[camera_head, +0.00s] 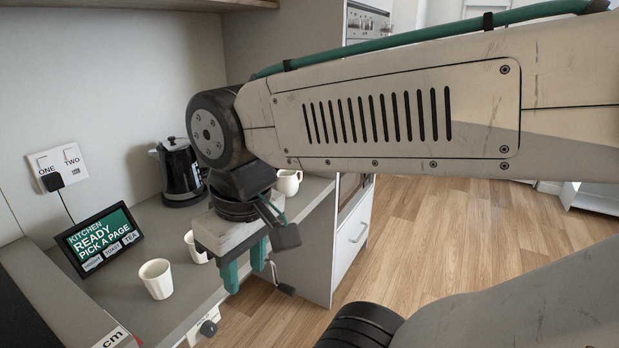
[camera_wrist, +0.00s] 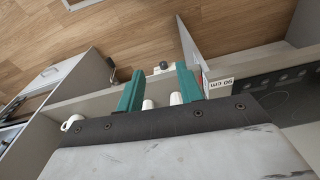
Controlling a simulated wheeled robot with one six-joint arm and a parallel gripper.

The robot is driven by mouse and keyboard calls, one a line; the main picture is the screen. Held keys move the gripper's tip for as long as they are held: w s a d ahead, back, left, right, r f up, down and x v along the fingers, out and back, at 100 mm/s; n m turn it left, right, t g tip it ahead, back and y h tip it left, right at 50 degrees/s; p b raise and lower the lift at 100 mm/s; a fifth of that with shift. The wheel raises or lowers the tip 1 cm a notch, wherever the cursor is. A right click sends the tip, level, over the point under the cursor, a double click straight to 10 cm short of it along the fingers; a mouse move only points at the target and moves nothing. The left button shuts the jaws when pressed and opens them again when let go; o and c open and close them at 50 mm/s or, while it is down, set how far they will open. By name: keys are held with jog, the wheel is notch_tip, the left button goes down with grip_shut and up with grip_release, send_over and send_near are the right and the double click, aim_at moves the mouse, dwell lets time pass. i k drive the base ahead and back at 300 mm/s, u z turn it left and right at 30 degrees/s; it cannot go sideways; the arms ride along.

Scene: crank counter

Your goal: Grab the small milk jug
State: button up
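The small milk jug (camera_head: 289,181) is cream-white with a side handle. It stands upright at the far right end of the counter in the head view, partly behind my arm. In the wrist view a white jug shape (camera_wrist: 73,122) shows at the left, partly cut off by the gripper body. My gripper (camera_head: 245,270) has two teal fingers pointing down near the counter's front edge, nearer the camera than the jug and apart from it. In the wrist view the fingers (camera_wrist: 160,72) stand apart with nothing held between them.
Two white cups, one in front (camera_head: 156,281) and one partly hidden (camera_head: 196,247), stand on the counter (camera_head: 190,300). A black kettle (camera_head: 180,172) stands at the back. A tablet (camera_head: 100,240) leans near the wall. A crank (camera_head: 285,288) sticks out below the front edge.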

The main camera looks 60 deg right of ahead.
aim_at(288, 183)
jog(key=z, duration=0.7)
jog(key=i, duration=0.6)
jog(key=z, duration=0.65)
jog(key=k, duration=1.05)
jog(key=z, duration=0.75)
jog(key=i, duration=0.9)
jog(key=u, duration=0.55)
jog(key=i, duration=0.75)
jog(key=u, duration=0.6)
